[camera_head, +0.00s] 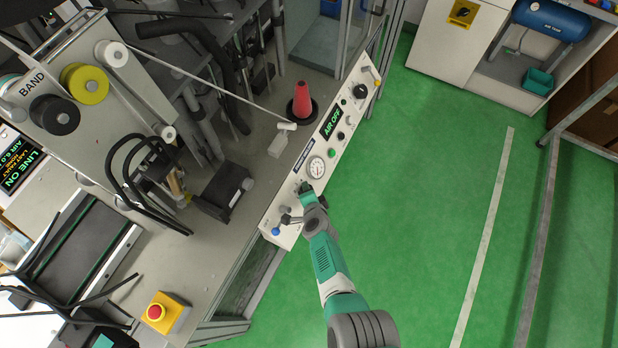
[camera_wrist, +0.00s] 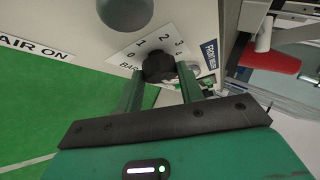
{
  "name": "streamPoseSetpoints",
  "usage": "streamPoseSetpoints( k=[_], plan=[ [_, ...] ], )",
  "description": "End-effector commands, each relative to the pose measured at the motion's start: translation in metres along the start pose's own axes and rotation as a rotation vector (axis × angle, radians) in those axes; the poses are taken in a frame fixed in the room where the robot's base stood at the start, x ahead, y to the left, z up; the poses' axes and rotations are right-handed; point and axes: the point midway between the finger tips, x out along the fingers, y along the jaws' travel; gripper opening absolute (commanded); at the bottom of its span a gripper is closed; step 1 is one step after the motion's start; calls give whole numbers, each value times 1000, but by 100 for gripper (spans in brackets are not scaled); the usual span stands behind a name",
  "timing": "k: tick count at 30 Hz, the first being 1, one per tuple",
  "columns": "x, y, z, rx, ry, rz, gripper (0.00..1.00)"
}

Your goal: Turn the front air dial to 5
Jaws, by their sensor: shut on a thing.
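The front air dial is a black round knob (camera_wrist: 158,66) on a white scale plate (camera_wrist: 148,45) on the control panel. I cannot make out where the knob's pointer stands. In the head view my gripper (camera_head: 303,189) is at the panel's lower part, just below the round gauge (camera_head: 316,168), and covers the dial.
Green floor (camera_head: 420,200) to the right is clear.

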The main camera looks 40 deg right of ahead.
Motion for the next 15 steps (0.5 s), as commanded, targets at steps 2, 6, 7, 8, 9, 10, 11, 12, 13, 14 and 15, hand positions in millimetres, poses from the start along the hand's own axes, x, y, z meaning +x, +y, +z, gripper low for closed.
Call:
streamPoseSetpoints(
  k=[2, 6, 7, 8, 9, 10, 11, 12, 13, 14, 15],
  plan=[
    [0, 2, 1, 1, -2, 3, 15],
    [0, 3, 1, 1, -2, 3, 15],
    [0, 3, 1, 1, -2, 3, 15],
    [0, 3, 1, 1, -2, 3, 15],
    [0, 3, 1, 1, -2, 3, 45],
    [0, 3, 1, 1, -2, 3, 51],
    [0, 3, 1, 0, -2, 3, 57],
    [0, 2, 1, 0, -2, 3, 59],
    [0, 2, 1, 0, -1, 2, 59],
    [0, 2, 0, 0, -1, 2, 59],
    [0, 2, 0, 0, -1, 2, 59]
  ],
)
